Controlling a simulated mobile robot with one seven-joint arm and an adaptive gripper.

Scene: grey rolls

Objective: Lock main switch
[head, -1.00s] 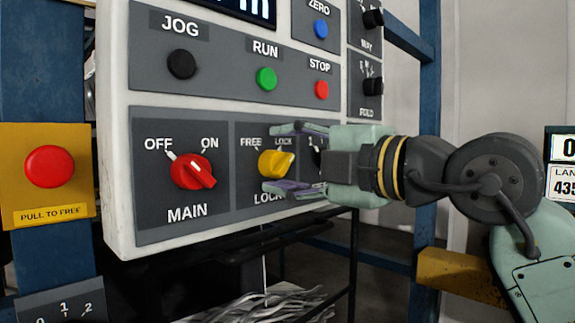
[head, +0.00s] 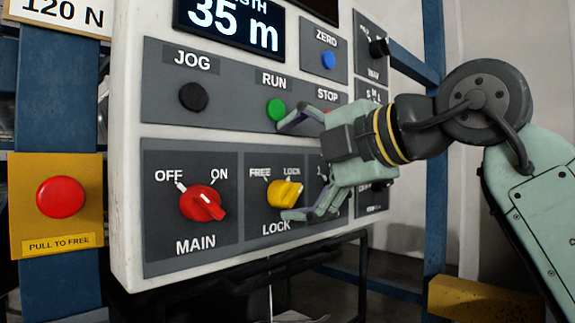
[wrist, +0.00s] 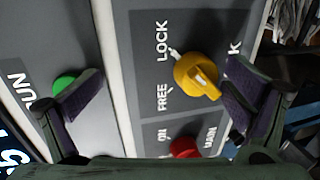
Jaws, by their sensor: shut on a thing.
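The yellow lock switch (head: 285,193) sits on the grey panel under FREE and LOCK. Its grip slants from lower left to upper right; I cannot tell which end points. In the wrist view the yellow switch (wrist: 197,76) lies between and beyond the fingertips. The red main switch (head: 203,203) is left of it, its grip slanting from the OFF side to lower right. My gripper (head: 292,170) is spread wide and tilted. The upper finger is by the RUN and STOP buttons, the lower one just below the yellow switch. The fingers show apart, with nothing clearly clamped between them.
A green button (head: 277,109) and a black button (head: 194,97) are above the switches. A red stop button (head: 61,197) on a yellow box (head: 95,180) is at left. A blue post (head: 432,230) stands behind my arm.

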